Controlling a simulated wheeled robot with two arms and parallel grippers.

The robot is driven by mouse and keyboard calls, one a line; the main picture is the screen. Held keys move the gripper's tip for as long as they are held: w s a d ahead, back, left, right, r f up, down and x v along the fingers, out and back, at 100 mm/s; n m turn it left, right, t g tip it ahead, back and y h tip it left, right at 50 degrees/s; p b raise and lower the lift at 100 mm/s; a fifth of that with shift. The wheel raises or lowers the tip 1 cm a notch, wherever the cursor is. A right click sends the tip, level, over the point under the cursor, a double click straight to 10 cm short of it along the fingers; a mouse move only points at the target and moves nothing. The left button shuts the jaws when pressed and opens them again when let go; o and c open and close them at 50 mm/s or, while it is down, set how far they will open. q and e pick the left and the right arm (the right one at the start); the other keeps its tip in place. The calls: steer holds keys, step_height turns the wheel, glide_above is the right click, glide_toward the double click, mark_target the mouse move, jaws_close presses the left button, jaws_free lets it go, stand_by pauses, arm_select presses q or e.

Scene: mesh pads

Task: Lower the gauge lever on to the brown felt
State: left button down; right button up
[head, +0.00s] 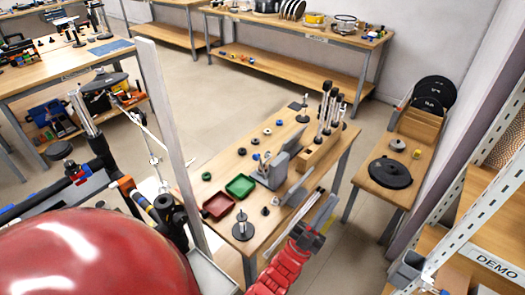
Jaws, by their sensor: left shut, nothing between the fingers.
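My left gripper (328,205) is at the near right end of the middle workbench, at the end of my red ribbed arm. Its grey fingers point up and away, and it looks shut and empty. A grey device (274,172) with a sloping upright part stands on the bench, up and left of my gripper and apart from it. It may carry the gauge lever, but I cannot tell. I cannot make out the brown felt; it is hidden or too small. My right gripper is not in view.
The middle workbench (228,172) holds a green tray (240,186), a dark red tray (219,205), a black round stand (243,229) and a wooden block (318,152) with upright tools. A tall grey post (170,130) stands left. A shelf rack (495,262) borders the right.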

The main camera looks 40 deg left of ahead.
arm_select(q)
steer(key=w+f+g+y, duration=0.2)
steer(key=w+g+y, duration=0.15)
steer(key=w, duration=1.35)
steer(key=w+a+f+g+y+p, duration=0.15)
steer(key=w+a+g+y, duration=0.5)
steer(key=w, duration=0.75)
steer(key=a+r+n+g+y, duration=0.1)
steer(key=a+n+g+y, duration=0.45)
steer(key=a, duration=0.75)
steer(key=s+a+r+n+g, duration=0.1)
steer(key=s+r+g, duration=0.1)
steer(key=s+g, duration=0.4)
steer(key=s+a+r+n+g, duration=0.1)
steer(key=s+g, duration=0.4)
steer(key=s, duration=0.5)
steer(key=shift+a+r+g+p, duration=0.35)
steer(key=shift+a+r+p, duration=0.05)
steer(key=shift+r, duration=0.25)
steer(key=shift+a+f+h, duration=0.1)
steer(key=shift+h, duration=0.15)
